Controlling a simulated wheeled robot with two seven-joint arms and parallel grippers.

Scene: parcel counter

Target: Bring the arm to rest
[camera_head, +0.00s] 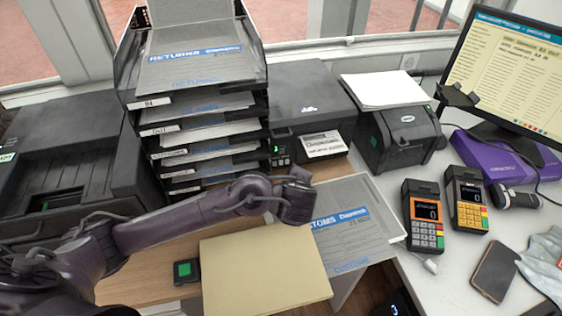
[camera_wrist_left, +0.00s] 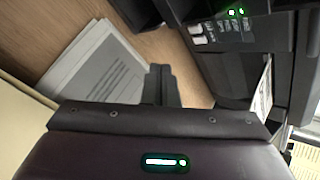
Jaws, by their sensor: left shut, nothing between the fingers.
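My left arm (camera_head: 180,222) reaches in from the left in the head view. It stretches over the wooden counter in front of the paper tray stack (camera_head: 200,125). The left gripper shows in the wrist view (camera_wrist_left: 161,86), with its two dark fingers together and nothing between them. They hang over bare wood, beside some grey printed sheets (camera_wrist_left: 95,65). In the head view the arm's end hides the fingers. My right gripper is in neither view.
A tan folder (camera_head: 262,272) and customs sheets (camera_head: 355,225) lie in front of the arm. A black printer (camera_head: 305,90) stands behind it, another printer (camera_head: 65,140) at the left. Card terminals (camera_head: 423,215), a phone (camera_head: 495,270) and a monitor (camera_head: 510,65) are at the right.

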